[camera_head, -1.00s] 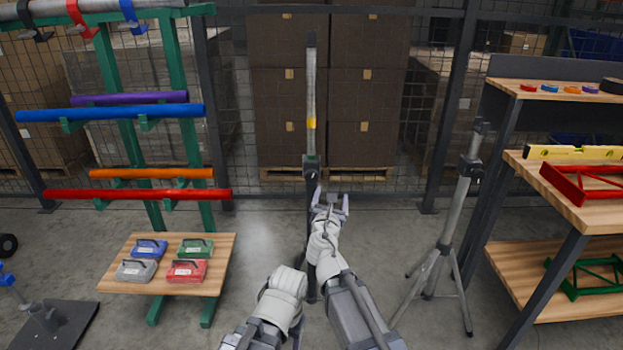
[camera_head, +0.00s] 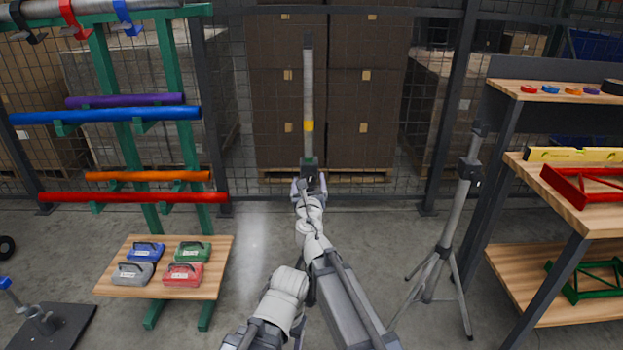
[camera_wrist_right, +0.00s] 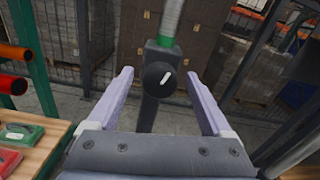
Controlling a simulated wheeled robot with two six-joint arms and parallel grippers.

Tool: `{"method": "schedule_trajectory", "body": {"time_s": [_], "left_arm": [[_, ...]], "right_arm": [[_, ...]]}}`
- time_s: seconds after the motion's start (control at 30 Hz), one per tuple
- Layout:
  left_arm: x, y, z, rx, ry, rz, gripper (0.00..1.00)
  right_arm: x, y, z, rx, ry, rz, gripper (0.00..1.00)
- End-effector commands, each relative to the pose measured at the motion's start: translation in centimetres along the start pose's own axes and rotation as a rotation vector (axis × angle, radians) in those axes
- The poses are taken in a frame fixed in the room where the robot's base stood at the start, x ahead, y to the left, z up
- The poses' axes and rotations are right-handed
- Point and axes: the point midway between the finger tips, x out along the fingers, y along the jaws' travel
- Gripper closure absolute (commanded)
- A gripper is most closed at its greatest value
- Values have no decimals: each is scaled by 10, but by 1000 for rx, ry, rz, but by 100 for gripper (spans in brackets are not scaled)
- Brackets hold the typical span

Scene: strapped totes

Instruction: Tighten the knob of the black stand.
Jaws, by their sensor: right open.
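The black stand (camera_head: 309,165) stands upright in the middle of the head view, with a grey pole (camera_head: 309,90) that has a yellow band and a green collar. Its round black knob (camera_wrist_right: 159,80), with a slanted white mark, faces the right wrist camera. My right gripper (camera_head: 309,185) is in front of the stand and hides the knob in the head view. In the wrist view its open fingers (camera_wrist_right: 158,78) lie one on each side of the knob, with visible gaps. My left gripper is not in view.
A grey tripod stand (camera_head: 452,220) stands to the right, beside a wooden shelf unit (camera_head: 560,195). To the left are a green rack (camera_head: 128,145) with coloured tubes and a low wooden board (camera_head: 215,258) with several coloured cases. A mesh fence runs behind.

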Motion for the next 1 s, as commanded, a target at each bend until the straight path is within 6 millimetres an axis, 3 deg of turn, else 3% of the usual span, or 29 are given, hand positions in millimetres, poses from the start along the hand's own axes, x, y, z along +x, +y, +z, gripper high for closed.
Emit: {"method": "schedule_trajectory", "body": {"time_s": [0.1,0.37,1.0], "left_arm": [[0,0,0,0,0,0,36],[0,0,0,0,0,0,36],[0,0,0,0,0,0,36]], "right_arm": [[10,2,0,0,0,1,16],[10,2,0,1,0,1,16],[10,2,0,1,0,1,88]]}}
